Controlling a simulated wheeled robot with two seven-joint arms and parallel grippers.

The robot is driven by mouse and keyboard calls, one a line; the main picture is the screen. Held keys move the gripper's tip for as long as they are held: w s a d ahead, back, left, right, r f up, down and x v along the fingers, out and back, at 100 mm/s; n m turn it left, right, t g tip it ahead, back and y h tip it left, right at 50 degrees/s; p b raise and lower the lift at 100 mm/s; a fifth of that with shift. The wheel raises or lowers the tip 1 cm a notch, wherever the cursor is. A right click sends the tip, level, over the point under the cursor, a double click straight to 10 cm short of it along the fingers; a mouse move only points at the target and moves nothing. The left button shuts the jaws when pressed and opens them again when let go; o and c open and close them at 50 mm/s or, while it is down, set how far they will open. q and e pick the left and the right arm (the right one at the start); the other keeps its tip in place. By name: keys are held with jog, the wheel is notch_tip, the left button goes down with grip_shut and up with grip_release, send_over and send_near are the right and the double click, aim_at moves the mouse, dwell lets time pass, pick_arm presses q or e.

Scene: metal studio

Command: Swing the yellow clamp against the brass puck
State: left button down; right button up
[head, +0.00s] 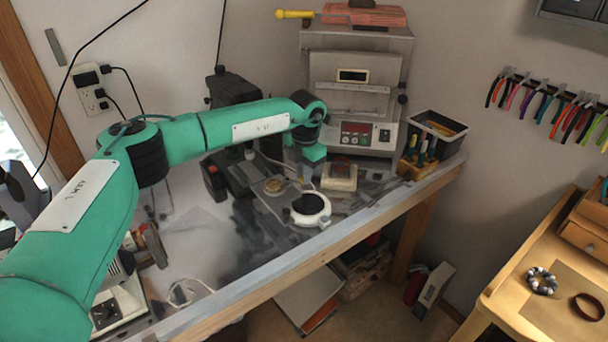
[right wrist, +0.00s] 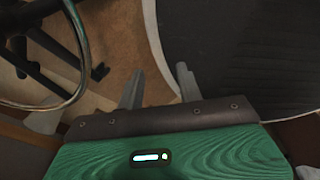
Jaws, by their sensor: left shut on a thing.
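A small round brass puck (head: 273,185) lies on a grey plate on the metal-topped bench in the head view. My left gripper (head: 302,173) points down just to the right of the puck, below the teal wrist. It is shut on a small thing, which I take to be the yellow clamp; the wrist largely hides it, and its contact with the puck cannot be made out. In the right wrist view my right gripper (right wrist: 160,82) has its two fingers apart with nothing between them, away from the bench top.
A white ring with a dark centre (head: 311,209) and a pale box (head: 339,177) stand close to the left gripper. A grey kiln (head: 352,80) stands behind. A black bin (head: 437,130) is at the bench's right end. A wooden desk (head: 520,295) is at right.

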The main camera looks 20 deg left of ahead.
pick_arm(q)
jog(key=shift+s+m, duration=0.15)
jog(key=shift+m, duration=0.15)
dwell(0.4)
jog(key=c, duration=1.3)
grip_release()
